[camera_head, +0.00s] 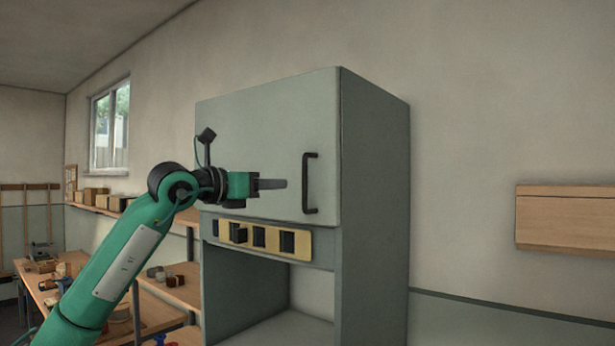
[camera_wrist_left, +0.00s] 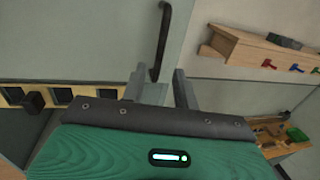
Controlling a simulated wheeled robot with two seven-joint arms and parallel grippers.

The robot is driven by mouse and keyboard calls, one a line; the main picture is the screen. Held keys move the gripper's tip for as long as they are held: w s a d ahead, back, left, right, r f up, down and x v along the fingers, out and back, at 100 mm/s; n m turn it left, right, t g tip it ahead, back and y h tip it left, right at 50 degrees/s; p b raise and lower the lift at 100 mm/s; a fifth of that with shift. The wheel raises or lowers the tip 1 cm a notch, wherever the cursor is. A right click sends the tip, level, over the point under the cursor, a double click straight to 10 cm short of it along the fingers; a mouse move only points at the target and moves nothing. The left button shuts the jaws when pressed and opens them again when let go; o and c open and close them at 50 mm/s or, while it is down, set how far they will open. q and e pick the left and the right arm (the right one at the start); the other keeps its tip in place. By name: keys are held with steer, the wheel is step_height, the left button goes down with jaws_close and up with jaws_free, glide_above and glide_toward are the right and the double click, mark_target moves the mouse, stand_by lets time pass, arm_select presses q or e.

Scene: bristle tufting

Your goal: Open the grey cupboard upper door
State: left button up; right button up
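The grey cupboard (camera_head: 375,200) stands in the middle of the head view. Its upper door (camera_head: 255,140) looks shut. A black upright bar handle (camera_head: 306,183) is on the door near its right edge; it also shows in the left wrist view (camera_wrist_left: 163,40). My left gripper (camera_head: 284,184) is in front of the door, just left of the handle in the head view, with a small gap in the picture. In the left wrist view its two fingers (camera_wrist_left: 160,75) are apart, and the handle's lower end appears between their tips. Nothing is gripped. My right gripper is not in view.
A yellow panel with dark squares (camera_head: 262,239) is below the door, above an open bay. A workbench (camera_head: 165,305) with small items stands at the left. A wooden wall board (camera_head: 565,220) is at the right.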

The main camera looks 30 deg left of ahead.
mark_target(303, 182)
arm_select(q)
steer(key=p+x, duration=0.4)
steer(key=x, duration=0.5)
steer(key=shift+w+d+f+p, duration=0.1)
steer(key=shift+w+p, duration=0.2)
steer(key=shift+w, duration=0.15)
jaws_close()
